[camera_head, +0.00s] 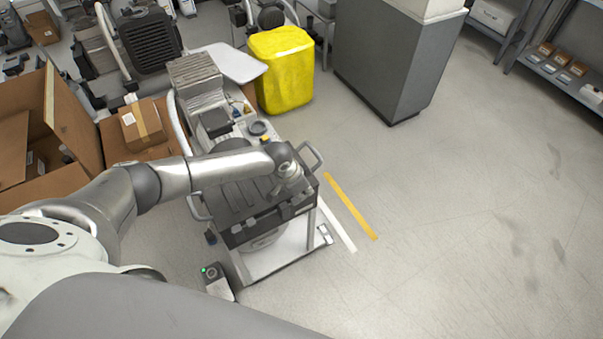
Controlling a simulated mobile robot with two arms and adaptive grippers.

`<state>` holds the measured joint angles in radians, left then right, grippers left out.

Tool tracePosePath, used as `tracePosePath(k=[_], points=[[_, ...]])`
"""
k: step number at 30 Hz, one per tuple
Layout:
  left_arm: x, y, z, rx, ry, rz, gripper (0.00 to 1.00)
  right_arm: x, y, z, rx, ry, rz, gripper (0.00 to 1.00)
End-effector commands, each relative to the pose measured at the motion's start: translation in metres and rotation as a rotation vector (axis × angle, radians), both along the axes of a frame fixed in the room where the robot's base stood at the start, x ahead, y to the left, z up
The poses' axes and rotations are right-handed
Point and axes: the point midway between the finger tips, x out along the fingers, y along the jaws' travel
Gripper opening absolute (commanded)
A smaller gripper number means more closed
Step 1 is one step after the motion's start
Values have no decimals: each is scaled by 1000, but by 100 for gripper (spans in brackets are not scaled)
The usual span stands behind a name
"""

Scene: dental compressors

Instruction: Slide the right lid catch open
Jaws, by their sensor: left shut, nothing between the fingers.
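A dark grey ribbed lid (238,196) tops a case on a small white cart in the middle of the head view. Dark catches seem to sit along the case's front edge; the right one (286,211) is small, and I cannot tell its position. My left arm reaches in from the left across the lid. My left gripper (290,188) points down over the right part of the lid, close to the right catch. It is shut and empty; whether it touches anything is unclear. My right gripper is not in view.
Behind the lid stand compressor parts (195,75). A yellow bin (282,70) and a grey cabinet (392,55) stand further back. Open cardboard boxes (75,115) are at left. A small device with a green light (212,273) sits at the cart's front left. The floor at right is clear.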

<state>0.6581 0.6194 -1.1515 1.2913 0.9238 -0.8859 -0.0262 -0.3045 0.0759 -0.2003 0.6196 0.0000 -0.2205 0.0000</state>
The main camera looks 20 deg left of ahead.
Motion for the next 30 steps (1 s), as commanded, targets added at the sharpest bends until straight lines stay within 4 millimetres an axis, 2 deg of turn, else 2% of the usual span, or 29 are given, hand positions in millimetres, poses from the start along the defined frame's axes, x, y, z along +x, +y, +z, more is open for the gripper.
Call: tracePosePath(k=[6, 9, 18, 24, 30], points=[[-7, 5, 25, 0, -3, -2, 0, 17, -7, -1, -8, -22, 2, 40], [-10, 8, 39, -1, -3, -2, 0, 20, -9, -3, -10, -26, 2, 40], [-22, 17, 81, -3, -4, -1, 0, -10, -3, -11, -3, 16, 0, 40], [-25, 19, 94, -2, -3, -1, 0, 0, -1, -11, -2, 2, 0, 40], [-26, 19, 96, -2, -2, -1, 0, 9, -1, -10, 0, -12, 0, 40]])
